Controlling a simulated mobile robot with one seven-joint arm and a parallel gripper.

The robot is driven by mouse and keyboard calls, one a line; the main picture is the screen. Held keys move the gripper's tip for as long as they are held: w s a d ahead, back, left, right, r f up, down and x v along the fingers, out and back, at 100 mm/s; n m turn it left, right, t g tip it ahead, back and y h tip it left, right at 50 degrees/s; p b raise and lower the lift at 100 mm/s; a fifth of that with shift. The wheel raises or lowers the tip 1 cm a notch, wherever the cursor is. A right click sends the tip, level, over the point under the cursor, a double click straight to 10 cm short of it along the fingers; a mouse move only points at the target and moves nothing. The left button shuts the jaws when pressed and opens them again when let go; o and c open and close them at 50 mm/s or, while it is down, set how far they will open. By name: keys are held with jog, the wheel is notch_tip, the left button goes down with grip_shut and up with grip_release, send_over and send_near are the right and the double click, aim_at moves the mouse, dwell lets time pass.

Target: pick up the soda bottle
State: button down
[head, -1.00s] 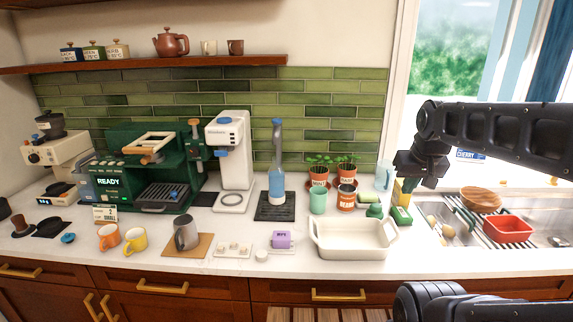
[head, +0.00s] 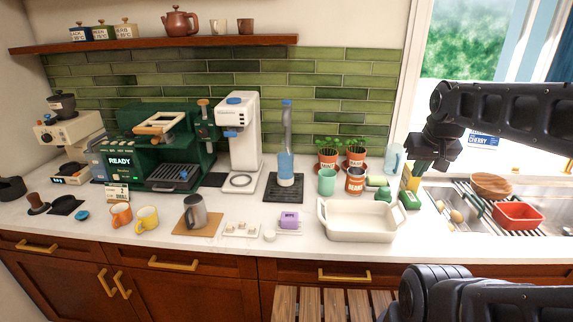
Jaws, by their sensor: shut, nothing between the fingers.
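The soda bottle (head: 286,150) appears to be the tall, slim clear bottle with a blue cap and blue lower part. It stands upright on a dark ribbed mat (head: 271,194) at the middle of the counter, right of a white machine with blue knobs. My gripper (head: 422,164) is at the right, in front of the window and near the sink's left end. It is shut and empty, well to the right of the bottle and apart from it. Its fingertips are small and dark, hard to make out.
Two potted herbs (head: 328,157), a mint-green cup (head: 327,182) and a white baking dish (head: 360,222) stand between bottle and gripper. A white machine (head: 240,135) is close left of the bottle. A shelf (head: 160,43) runs above.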

jog(key=c, duration=2.1)
grip_release()
jog(key=o, duration=1.8)
jog(key=shift+w, duration=0.15)
